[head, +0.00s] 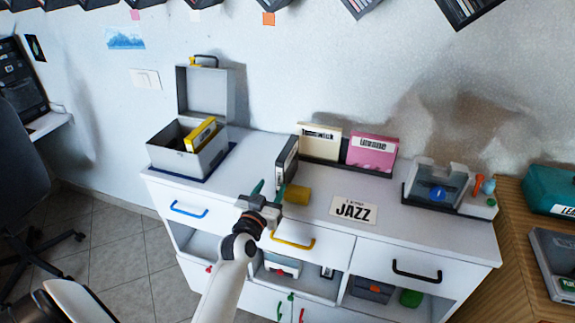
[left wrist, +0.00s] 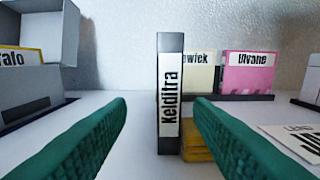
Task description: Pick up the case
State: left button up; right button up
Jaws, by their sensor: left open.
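A dark grey case (head: 287,160) with a white spine label stands upright on the white cabinet top. In the left wrist view the case (left wrist: 171,65) shows its narrow spine, marked "Kelditra", straight ahead. My left gripper (head: 268,188) is open and empty, just in front of the case. In the left wrist view its two green fingers (left wrist: 160,120) are spread, with the case between them in the picture; the case looks beyond the tips. No contact shows. My right gripper is in neither view.
A yellow block (head: 297,195) sits close beside the case. Behind are a cream case (head: 320,141) and a pink case (head: 372,152) in a dark holder. An open grey box (head: 208,160) with a yellow case stands left. A "JAZZ" card (head: 354,209) lies right.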

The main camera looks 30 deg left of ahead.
aim_at(279, 180)
pick_arm(q)
jog(key=x, duration=0.7)
jog(key=shift+w+d+f+p, duration=0.1)
jog(key=shift+w+d+p, duration=0.25)
grip_shut()
